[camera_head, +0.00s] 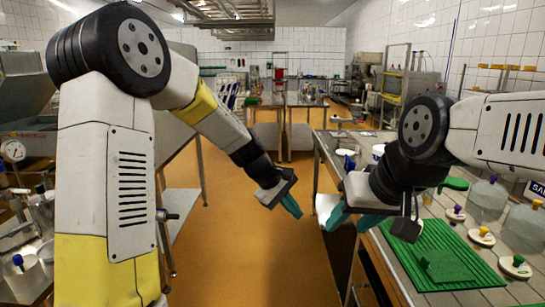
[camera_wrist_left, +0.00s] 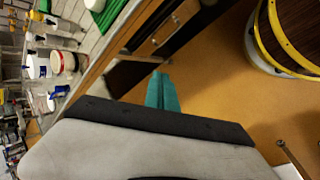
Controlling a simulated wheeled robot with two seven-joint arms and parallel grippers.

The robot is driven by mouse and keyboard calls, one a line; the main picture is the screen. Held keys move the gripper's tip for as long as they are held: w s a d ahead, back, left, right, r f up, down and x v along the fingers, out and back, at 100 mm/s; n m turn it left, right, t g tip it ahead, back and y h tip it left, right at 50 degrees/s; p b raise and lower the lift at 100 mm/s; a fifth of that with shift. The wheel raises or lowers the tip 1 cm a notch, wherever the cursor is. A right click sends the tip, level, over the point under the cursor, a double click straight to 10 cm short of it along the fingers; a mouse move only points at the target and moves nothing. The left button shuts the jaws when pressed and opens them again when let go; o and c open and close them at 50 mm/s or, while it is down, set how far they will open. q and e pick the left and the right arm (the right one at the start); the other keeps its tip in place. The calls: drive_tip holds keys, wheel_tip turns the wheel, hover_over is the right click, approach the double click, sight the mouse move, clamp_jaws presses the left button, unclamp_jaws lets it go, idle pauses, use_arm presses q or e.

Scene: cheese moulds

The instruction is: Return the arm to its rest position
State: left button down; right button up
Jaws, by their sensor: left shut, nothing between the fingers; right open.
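My left gripper (camera_head: 291,205) has teal fingers and hangs over the open orange floor, left of the workbench, touching nothing. In the left wrist view its teal fingers (camera_wrist_left: 162,92) are together with nothing between them. My right gripper (camera_head: 350,219) also has teal fingers and is at the left edge of the workbench (camera_head: 390,284). Its fingers are apart, and part of it is hidden behind its own wrist. I see nothing held in either gripper.
A green mat (camera_head: 437,236) with a green block lies on the workbench. Small lidded pots (camera_head: 481,237) and clear bottles (camera_head: 487,198) stand on the right. A steel vat with a gauge (camera_head: 14,150) stands at the left. The floor (camera_head: 225,250) between is clear.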

use_arm(q)
drive_tip(key=s+a+r+m+t+y, duration=0.2)
drive_tip(key=s+a+r+m, duration=0.2)
drive_tip(key=s+a+r, duration=0.65)
drive_tip(key=s+a+r+m+t+y, duration=0.1)
drive_tip(key=s+a+m, duration=0.3)
drive_tip(key=s+a, duration=0.6)
drive_tip(key=shift+s+r+t+y, duration=0.3)
drive_tip(key=shift+s+t+y, duration=0.25)
drive_tip(key=shift+s, duration=0.6)
